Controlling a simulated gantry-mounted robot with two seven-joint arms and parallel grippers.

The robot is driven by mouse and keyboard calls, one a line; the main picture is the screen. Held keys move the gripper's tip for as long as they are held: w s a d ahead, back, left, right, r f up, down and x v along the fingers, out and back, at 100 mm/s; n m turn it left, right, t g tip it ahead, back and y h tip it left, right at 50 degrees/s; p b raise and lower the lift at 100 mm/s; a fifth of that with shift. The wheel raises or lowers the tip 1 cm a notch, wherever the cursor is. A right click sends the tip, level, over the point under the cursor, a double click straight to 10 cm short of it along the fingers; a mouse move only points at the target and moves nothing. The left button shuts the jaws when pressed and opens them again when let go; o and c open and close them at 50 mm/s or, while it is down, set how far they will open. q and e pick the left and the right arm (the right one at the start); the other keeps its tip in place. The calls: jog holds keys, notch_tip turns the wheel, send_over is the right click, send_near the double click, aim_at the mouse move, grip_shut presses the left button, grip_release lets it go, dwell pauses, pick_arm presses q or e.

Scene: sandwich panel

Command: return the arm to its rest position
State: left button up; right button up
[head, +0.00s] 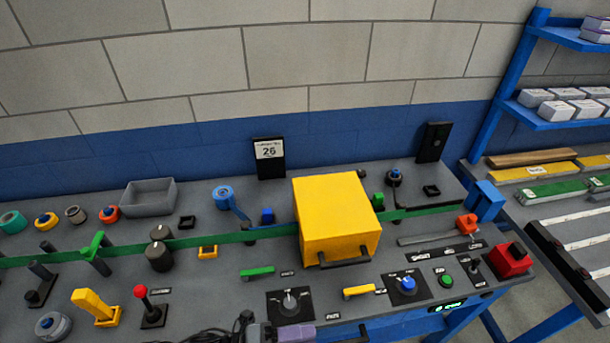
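The grey panel bench (215,265) fills most of the view. A yellow box (335,215) with a dark front handle stands at its middle, over the line of a green strip (210,241).
Left are a red-topped lever (141,292), a yellow lever (92,304) and several round knobs. Right are a blue knob (407,284), a red block (510,260) and a blue shelf rack (510,90).

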pick_arm(q)
jog(key=s+d+f+n+t+b, duration=0.3)
jog(key=s+n+t, duration=0.1)
jog(key=n+t, duration=0.1)
jog(key=a+f+n+t+y+b, duration=0.1)
jog(key=a+f+n+y+b, duration=0.1)
jog(key=a+f+n+y, duration=0.55)
jog(key=a+f+n+y+b, duration=0.1)
jog(key=a+f+n+y, duration=0.3)
jog(key=a+n+y, duration=0.55)
pick_arm(e)
notch_tip(320, 180, down, 6)
jog(key=f, duration=0.1)
pick_arm(q)
jog(key=s+a+f+n+g, duration=0.2)
jog(key=s+a+n+g, duration=0.3)
jog(key=s+a+n, duration=0.25)
notch_tip(320, 180, up, 38)
jog(key=p, duration=3.7)
jog(key=shift+s+d+y+p, duration=0.25)
jog(key=shift+y+p, duration=0.05)
jog(key=shift+p, duration=0.05)
pick_arm(e)
notch_tip(320, 180, up, 39)
jog(key=w, duration=0.1)
jog(key=shift+f, duration=0.15)
jog(key=shift+d, duration=0.1)
